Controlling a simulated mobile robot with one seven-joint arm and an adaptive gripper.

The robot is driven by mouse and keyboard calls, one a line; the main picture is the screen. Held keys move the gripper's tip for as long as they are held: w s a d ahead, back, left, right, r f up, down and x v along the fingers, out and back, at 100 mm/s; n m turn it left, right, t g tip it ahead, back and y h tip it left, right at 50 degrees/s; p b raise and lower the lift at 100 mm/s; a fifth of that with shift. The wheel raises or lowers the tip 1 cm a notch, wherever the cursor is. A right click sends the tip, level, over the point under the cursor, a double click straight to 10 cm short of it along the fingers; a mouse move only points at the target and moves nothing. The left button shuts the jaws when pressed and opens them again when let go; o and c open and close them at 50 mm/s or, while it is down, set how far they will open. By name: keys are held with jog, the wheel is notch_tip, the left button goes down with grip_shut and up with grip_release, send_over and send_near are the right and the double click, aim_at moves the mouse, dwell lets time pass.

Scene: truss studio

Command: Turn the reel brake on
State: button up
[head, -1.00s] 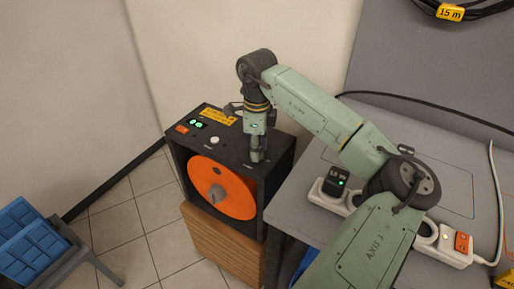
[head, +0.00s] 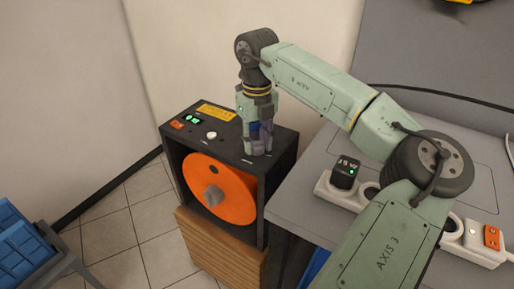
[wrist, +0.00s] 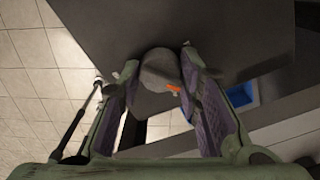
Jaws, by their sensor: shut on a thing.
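The black reel box (head: 170,160) holds an orange reel (head: 232,186) with a grey hub (head: 212,196) in its open front. My gripper (head: 256,150) points down at the right part of the box top. In the wrist view my gripper (wrist: 161,85) is shut on a rounded grey knob (wrist: 158,66), with a finger on each side. A small orange mark (wrist: 173,88) shows beside the knob. In the head view my fingers hide most of the knob. I cannot read the brake's setting.
The box top also has a red switch (head: 177,124), a green-lit display (head: 191,119), a yellow label (head: 216,112) and a white button (head: 211,135). The box stands on a wooden cabinet (head: 215,252). A grey table (head: 300,185) with a power strip (head: 330,190) is close on the right.

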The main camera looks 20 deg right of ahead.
jog(key=m+b, duration=0.2)
jog(key=m, duration=0.2)
jog(key=shift+m, duration=0.3)
jog(key=shift+m+b, duration=0.85)
jog(key=shift+m, duration=1.15)
jog(key=o, duration=1.1)
jog(key=shift+o, duration=0.2)
notch_tip(320, 180, up, 12)
